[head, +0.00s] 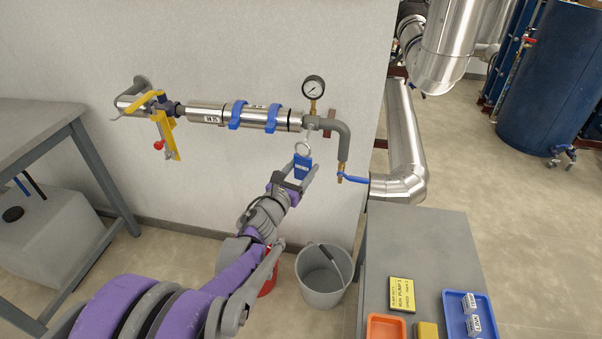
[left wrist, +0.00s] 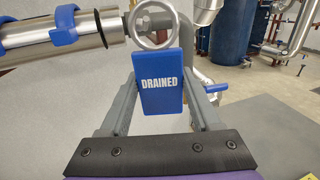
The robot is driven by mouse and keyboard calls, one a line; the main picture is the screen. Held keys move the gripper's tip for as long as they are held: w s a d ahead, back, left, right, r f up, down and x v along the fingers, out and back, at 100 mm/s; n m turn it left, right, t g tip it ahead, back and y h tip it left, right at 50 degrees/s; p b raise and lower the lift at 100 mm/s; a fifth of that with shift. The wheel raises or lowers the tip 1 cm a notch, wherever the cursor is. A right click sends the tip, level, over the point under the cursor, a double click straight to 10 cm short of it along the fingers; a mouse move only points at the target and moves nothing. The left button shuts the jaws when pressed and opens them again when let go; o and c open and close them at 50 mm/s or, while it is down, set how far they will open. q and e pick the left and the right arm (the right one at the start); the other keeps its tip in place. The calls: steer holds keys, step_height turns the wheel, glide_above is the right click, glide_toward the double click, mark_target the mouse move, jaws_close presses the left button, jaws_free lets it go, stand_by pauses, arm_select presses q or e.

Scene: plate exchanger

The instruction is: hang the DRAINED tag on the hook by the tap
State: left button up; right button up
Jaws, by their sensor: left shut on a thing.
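The blue DRAINED tag (head: 301,168) hangs from a pale metal ring and is held upright below the pipe. Its white lettering faces me in the left wrist view (left wrist: 160,85), and its ring (left wrist: 153,28) stands above it in front of the pipework. My left gripper (head: 304,173) is shut on the tag, with a finger at each side. The tap (head: 341,171) is a brass fitting with a blue lever (head: 354,179) at the lower end of the grey bent pipe, right of the tag. I cannot clearly make out the hook. My right gripper is out of view.
A pressure gauge (head: 313,88) and steel cylinder (head: 208,114) with blue clamps are close above the tag. A yellow valve handle (head: 165,130) is at left. A grey bucket (head: 322,280) and a grey table (head: 440,235) with trays are below right.

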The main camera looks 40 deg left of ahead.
arm_select(q)
steer(key=w+a+f+b, duration=0.1)
steer(key=w+a, duration=0.2)
steer(key=w, duration=0.2)
steer(key=shift+w+f+b, duration=0.3)
steer(key=shift+w, duration=0.1)
stand_by(0.4)
steer(key=shift+a, duration=0.1)
stand_by(0.5)
steer(key=o, duration=1.4)
steer(key=p+v, duration=0.1)
steer(key=v, duration=1)
steer(key=shift+w, duration=0.1)
